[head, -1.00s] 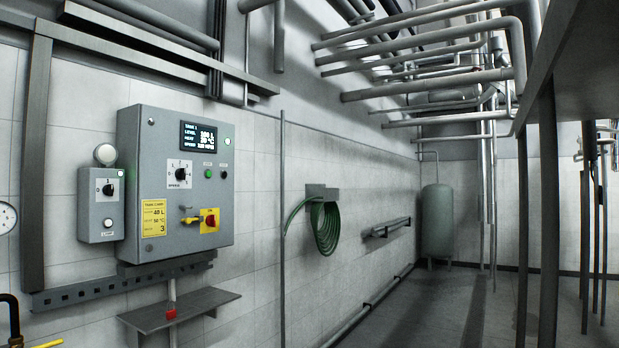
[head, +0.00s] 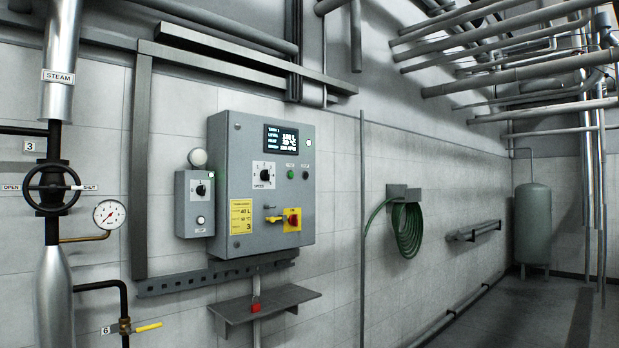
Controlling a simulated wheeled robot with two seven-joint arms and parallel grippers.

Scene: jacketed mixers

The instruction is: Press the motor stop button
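A grey control cabinet (head: 262,185) hangs on the tiled wall, left of the middle. Its upper part carries a lit display (head: 281,139), a speed dial (head: 263,175), a green button (head: 290,174) and a small dark button (head: 305,175) to its right. The labels above the two buttons are too small to read. Below them is a red knob on a yellow plate (head: 292,219), with a yellow handle beside it. Neither of my grippers shows in the head view.
A small grey switch box (head: 194,203) sits left of the cabinet. A steam pipe with a black handwheel (head: 52,187) and a gauge (head: 110,214) stand at far left. A small shelf (head: 264,303) juts out below the cabinet. A green hose (head: 408,230) hangs to the right.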

